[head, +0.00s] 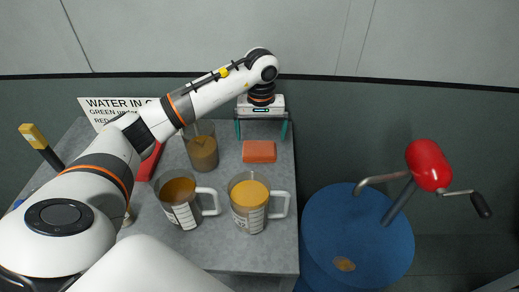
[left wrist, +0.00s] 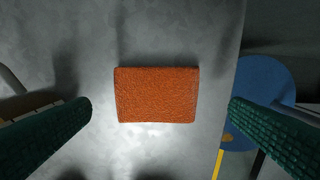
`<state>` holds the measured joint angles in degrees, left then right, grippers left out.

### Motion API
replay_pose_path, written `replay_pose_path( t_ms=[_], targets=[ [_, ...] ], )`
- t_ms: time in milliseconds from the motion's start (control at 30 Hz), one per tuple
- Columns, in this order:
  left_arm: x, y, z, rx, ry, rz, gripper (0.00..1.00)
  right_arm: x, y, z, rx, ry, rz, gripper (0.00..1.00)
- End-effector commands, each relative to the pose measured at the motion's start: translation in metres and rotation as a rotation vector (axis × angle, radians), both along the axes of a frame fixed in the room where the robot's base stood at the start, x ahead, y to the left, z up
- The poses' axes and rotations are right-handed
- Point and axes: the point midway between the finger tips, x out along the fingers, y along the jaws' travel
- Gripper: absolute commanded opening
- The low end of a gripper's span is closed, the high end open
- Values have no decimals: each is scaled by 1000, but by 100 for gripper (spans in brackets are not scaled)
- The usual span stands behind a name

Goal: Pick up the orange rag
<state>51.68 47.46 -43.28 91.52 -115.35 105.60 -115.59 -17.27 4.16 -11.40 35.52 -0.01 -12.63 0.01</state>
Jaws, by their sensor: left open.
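The orange rag (head: 259,151) lies flat on the grey table near its far right edge in the head view. In the left wrist view the rag (left wrist: 157,94) is a folded rectangle in the middle of the picture. My left gripper (head: 262,134) is open and empty above the rag, pointing down. In the left wrist view the left gripper's green fingers (left wrist: 160,125) stand wide apart, one on each side of the rag, not touching it. My right gripper is not in view.
Two handled measuring jugs (head: 176,203) (head: 247,205) and a clear container (head: 202,152) with brown contents stand left of and nearer than the rag. A sign (head: 112,108) stands behind.

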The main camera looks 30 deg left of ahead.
Motion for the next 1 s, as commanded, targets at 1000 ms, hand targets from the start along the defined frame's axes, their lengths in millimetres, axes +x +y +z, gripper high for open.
replay_pose_path(
  t_ms=[1000],
  targets=[
    [-4, 2, -53, 0, 0, 0, 63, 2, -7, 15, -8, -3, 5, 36]
  ],
)
